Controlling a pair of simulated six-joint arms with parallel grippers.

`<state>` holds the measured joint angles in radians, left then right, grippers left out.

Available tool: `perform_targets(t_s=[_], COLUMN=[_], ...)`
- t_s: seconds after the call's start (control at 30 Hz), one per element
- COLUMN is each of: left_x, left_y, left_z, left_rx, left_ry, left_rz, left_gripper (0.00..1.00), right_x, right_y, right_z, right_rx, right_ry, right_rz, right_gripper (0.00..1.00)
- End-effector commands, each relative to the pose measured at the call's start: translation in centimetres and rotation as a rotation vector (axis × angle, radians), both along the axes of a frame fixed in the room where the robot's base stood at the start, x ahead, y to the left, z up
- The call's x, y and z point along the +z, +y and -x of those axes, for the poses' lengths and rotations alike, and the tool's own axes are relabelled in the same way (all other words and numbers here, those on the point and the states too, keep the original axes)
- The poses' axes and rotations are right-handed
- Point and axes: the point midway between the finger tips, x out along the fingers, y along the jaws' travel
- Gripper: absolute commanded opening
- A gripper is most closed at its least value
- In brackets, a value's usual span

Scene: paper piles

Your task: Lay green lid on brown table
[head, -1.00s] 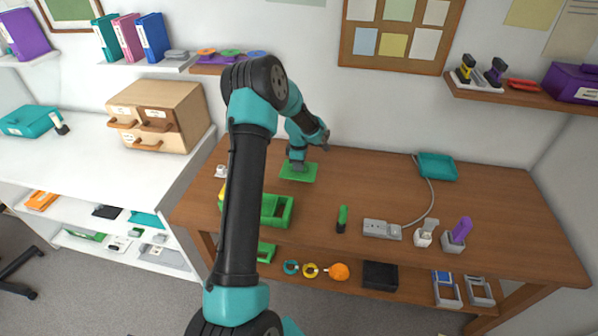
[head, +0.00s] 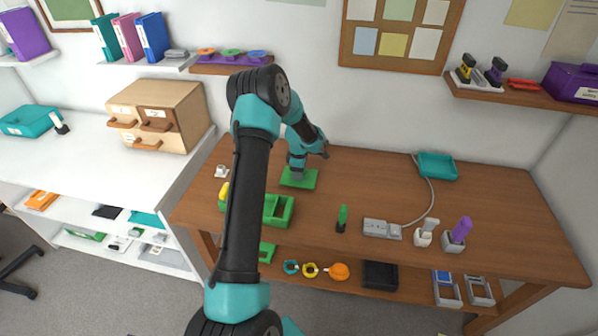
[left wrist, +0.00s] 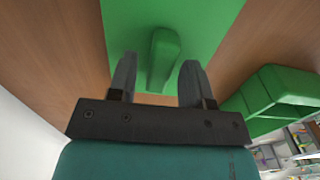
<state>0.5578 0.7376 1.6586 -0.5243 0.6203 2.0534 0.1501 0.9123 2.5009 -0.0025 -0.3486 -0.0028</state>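The green lid (head: 309,182) lies flat on the brown table (head: 370,190), left of the middle and toward the back, and looks to be resting on the wood. In the left wrist view the lid (left wrist: 213,25) has a raised green handle (left wrist: 163,55). My left gripper (head: 297,172) is low over the lid. Its two fingers (left wrist: 158,80) stand on either side of the handle, with a gap on each side, so it is open. My right gripper is not in view.
A green box with compartments (head: 279,210) stands just in front of the lid, and it also shows in the left wrist view (left wrist: 270,95). A green upright thing (head: 342,217), a power strip (head: 376,228) and a teal tray (head: 437,166) are farther right. Table right of the lid is clear.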

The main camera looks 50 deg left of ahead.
Motion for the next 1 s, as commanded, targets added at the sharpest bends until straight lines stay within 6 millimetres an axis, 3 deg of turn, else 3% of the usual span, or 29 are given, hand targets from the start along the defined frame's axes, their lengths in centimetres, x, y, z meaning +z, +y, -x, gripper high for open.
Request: perform_targets(t_s=[0.27,0.47,1.0], left_x=[0.0,1.2,10.4], left_y=[0.0,0.0,0.0], left_z=[0.0,0.0,-0.1], left_rx=[0.000,0.000,0.000], left_ry=[0.000,-0.001,-0.003], left_rz=[0.000,-0.001,-0.001], left_gripper=[0.48,0.48,0.48], right_x=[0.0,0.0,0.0], right_y=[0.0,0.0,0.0], right_z=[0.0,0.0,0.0], right_rx=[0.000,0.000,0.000], right_ry=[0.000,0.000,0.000], right_rz=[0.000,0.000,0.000], right_gripper=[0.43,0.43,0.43])
